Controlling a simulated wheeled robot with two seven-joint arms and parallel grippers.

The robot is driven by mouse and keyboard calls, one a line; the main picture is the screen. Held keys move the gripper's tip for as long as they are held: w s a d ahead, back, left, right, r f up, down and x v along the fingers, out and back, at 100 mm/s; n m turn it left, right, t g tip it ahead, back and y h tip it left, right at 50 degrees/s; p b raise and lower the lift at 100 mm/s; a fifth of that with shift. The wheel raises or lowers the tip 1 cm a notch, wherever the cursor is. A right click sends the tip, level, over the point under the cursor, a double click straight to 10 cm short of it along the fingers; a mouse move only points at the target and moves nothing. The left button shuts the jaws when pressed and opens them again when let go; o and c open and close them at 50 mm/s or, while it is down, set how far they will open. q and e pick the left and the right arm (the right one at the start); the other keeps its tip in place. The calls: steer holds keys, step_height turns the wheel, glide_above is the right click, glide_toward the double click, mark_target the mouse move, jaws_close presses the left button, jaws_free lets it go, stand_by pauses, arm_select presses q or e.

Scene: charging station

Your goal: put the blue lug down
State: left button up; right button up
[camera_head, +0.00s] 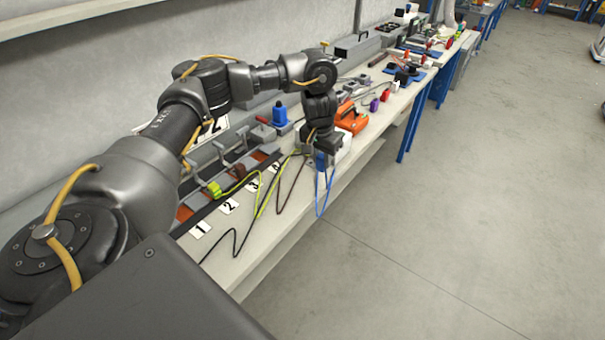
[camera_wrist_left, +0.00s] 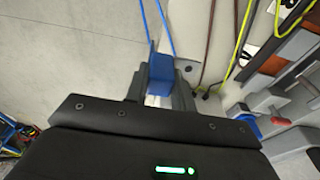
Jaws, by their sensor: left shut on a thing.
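The blue lug (camera_wrist_left: 160,74) is between the fingers of my left gripper (camera_wrist_left: 160,85), which is shut on it. In the head view, the blue lug (camera_head: 320,159) shows below the left gripper (camera_head: 321,150) at the bench's front edge, with a blue cable (camera_head: 323,200) hanging in a loop from it. In the wrist view, the blue cable (camera_wrist_left: 148,25) runs up out of the picture. The floor shows past the bench edge beside the lug. My right gripper is in neither view.
The bench (camera_head: 228,251) bears number cards, such as card 2 (camera_head: 229,206), with clamps and a yellow-green lug (camera_head: 214,188) behind them. Black and yellow-green cables lie across its front. An orange case (camera_head: 351,119) stands beyond the gripper. The floor (camera_head: 430,230) is clear.

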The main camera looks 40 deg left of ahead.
arm_select(q)
steer(key=a+f, duration=0.5)
steer(key=shift+a+f, duration=0.1)
steer(key=shift+a, duration=0.15)
steer(key=shift+s+a+f, duration=0.1)
steer(key=shift+a+f, duration=0.4)
steer(key=shift+f, duration=0.1)
step_height(320, 180, down, 3)
steer(key=shift+a+f+p, duration=0.1)
steer(key=shift+a+p, duration=0.05)
steer(key=shift+p, duration=0.4)
steer(key=shift+f, duration=0.1)
steer(key=shift+f, duration=0.2)
steer(key=o, duration=1)
